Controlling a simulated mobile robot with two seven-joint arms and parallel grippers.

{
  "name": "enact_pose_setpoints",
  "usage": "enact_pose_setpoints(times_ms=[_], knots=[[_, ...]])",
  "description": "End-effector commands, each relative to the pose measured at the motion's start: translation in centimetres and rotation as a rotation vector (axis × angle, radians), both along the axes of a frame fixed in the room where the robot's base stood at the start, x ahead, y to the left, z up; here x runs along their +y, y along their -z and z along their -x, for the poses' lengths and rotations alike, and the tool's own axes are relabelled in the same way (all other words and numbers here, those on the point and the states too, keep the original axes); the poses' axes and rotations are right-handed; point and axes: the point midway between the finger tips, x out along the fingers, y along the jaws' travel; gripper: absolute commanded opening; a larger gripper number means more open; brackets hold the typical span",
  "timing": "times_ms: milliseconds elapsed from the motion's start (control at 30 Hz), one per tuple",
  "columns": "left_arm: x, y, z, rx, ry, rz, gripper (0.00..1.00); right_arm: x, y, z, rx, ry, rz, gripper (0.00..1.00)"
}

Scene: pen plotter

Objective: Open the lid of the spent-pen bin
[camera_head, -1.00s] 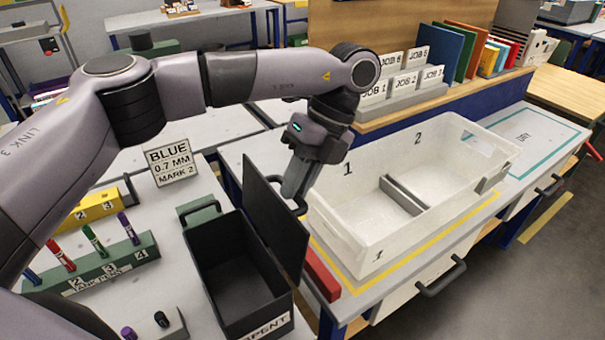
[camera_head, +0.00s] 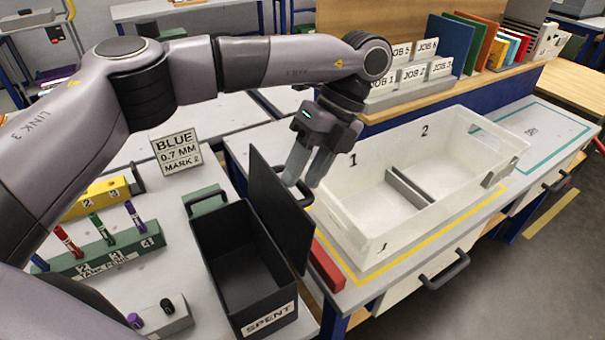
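The spent-pen bin (camera_head: 207,255) is a dark open-topped box with a white SPENT label on its front. Its dark lid (camera_head: 275,205) stands upright along the bin's right side, so the bin is open and its inside shows empty. A dark looped handle (camera_head: 303,197) sticks out on the lid's far right side. My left gripper (camera_head: 304,183) points down just beyond the lid, with its fingertips at the handle. Its two grey fingers are apart with a gap between them and hold nothing that I can see. My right gripper is not in view.
A white divided tray (camera_head: 375,240) stands right of the lid, with a red block (camera_head: 327,264) before it. A green pen rack (camera_head: 100,255), a yellow block (camera_head: 95,197) and a BLUE sign (camera_head: 177,152) stand to the left.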

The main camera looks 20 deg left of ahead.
Motion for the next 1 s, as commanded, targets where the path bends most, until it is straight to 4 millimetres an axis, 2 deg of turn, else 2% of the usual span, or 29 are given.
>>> enact_pose_setpoints(times_ms=[100, 333, 500, 800, 867, 933, 1000], knots=[[-0.6, -1.8, -0.7, -0.005, 0.0, -0.001, 0.4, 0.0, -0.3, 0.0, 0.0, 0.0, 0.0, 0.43], [-1.5, -4.3, -1.8, -0.001, 0.0, -0.002, 0.4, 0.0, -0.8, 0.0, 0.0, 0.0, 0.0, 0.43], [-1.8, -5.1, -2.1, 0.001, 0.001, 0.0, 0.4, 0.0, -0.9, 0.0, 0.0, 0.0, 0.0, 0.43], [-1.8, -5.2, -2.2, 0.002, 0.001, 0.001, 0.4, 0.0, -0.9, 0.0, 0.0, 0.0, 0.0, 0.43], [-1.8, -5.2, -2.2, 0.002, 0.001, 0.001, 0.23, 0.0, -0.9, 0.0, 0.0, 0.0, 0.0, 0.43], [-1.8, -5.2, -2.2, 0.003, 0.002, 0.002, 0.01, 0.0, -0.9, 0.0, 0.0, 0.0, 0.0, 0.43], [-1.9, -5.1, -2.1, 0.004, 0.004, 0.005, 0.0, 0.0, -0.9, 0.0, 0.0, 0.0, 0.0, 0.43]])
